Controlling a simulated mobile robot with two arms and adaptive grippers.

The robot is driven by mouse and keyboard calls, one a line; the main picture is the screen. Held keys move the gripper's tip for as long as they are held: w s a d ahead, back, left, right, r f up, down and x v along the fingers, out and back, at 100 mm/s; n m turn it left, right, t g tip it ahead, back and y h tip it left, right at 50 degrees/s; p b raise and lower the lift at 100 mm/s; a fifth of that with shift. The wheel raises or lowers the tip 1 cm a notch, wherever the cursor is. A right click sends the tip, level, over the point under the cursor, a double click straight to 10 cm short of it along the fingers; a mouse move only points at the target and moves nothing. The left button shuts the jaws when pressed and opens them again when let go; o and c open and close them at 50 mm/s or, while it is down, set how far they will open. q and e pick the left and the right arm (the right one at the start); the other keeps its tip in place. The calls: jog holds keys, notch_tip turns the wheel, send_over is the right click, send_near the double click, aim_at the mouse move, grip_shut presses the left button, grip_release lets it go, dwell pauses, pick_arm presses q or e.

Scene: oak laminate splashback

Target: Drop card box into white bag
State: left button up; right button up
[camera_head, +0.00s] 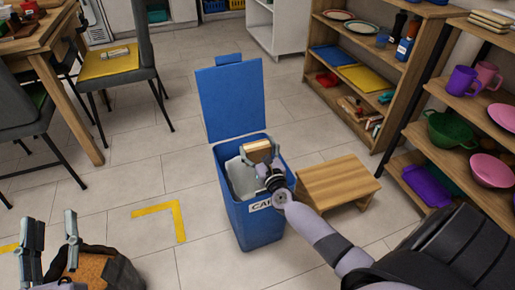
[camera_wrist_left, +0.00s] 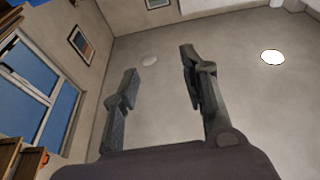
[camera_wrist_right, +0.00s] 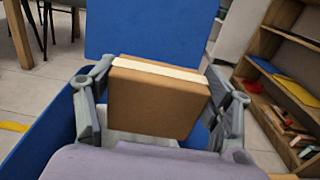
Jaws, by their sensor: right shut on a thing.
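My right gripper (camera_head: 262,164) is shut on a small brown card box (camera_head: 257,146), over the opening of a blue bin. In the right wrist view, the card box (camera_wrist_right: 158,101) sits between the two fingers and has a pale strip along its top edge. The white bag (camera_head: 240,180) lines the inside of the blue bin (camera_head: 258,226), partly hidden by the box and gripper. A little of the white bag (camera_wrist_right: 150,138) shows below the box in the right wrist view. My left gripper (camera_head: 52,246) is open and empty at the lower left, fingers pointing up.
The bin's blue lid (camera_head: 231,100) stands open behind it. A wooden step stool (camera_head: 338,182) is right of the bin. Shelves with dishes (camera_head: 480,112) stand at the right. A table and chairs (camera_head: 120,66) are at upper left.

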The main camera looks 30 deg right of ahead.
pick_arm(q)
jog(key=shift+s+r+t+h, duration=0.15)
jog(key=shift+r+t, duration=0.1)
jog(key=shift+r, duration=0.2)
jog(key=shift+s+r+t+h, duration=0.15)
jog(key=shift+r+t, duration=0.1)
jog(key=shift+r, duration=0.2)
pick_arm(e)
jog(key=shift+f, duration=0.25)
jog(key=o, duration=1)
jog(key=shift+o, duration=0.2)
jog(key=shift+s+a+f, duration=0.1)
jog(key=shift+s, duration=0.25)
jog(key=v, duration=1.1)
jog(key=shift+s, duration=0.15)
